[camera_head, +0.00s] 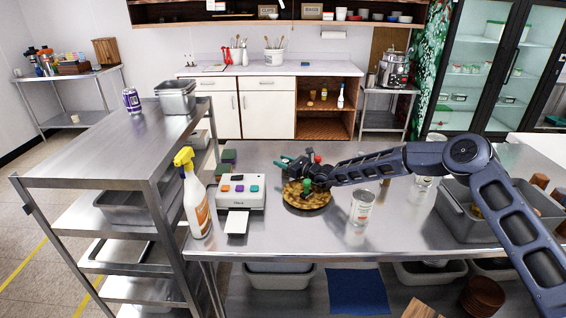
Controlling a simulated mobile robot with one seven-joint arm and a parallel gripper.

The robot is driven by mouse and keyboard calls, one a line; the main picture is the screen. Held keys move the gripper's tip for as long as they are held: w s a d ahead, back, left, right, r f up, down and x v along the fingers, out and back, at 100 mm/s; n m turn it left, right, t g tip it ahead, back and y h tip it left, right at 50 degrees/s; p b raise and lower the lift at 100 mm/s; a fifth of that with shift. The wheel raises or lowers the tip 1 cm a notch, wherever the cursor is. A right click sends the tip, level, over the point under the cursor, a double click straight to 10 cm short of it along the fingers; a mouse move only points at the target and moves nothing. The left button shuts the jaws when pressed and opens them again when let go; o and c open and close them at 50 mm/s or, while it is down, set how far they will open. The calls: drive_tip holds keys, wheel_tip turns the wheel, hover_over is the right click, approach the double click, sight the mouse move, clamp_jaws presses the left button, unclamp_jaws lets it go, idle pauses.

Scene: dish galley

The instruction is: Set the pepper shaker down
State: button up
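My gripper (300,172) is over the left middle of the steel counter, just above a round brown woven-looking mat (318,203). A small dark item with a red top (317,158) shows right at the gripper. Small green shapes lie against the gripper and over the mat. I cannot tell which of these, if any, is the pepper shaker. The fingertips are too small and overlapped to show whether they are open or shut on something, or whether anything there touches the mat.
A white printer-like device (240,192) and a spray bottle (194,196) stand left of the mat. A can (361,208) stands to its right. A grey bin (458,220) sits farther right. The front counter between can and bin is clear.

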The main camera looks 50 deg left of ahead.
drive_tip(key=shift+o, duration=0.9)
drive_tip(key=shift+r, duration=0.1)
drive_tip(key=d, duration=0.3)
drive_tip(key=shift+w+r, duration=0.25)
drive_tip(key=shift+r, duration=3.25)
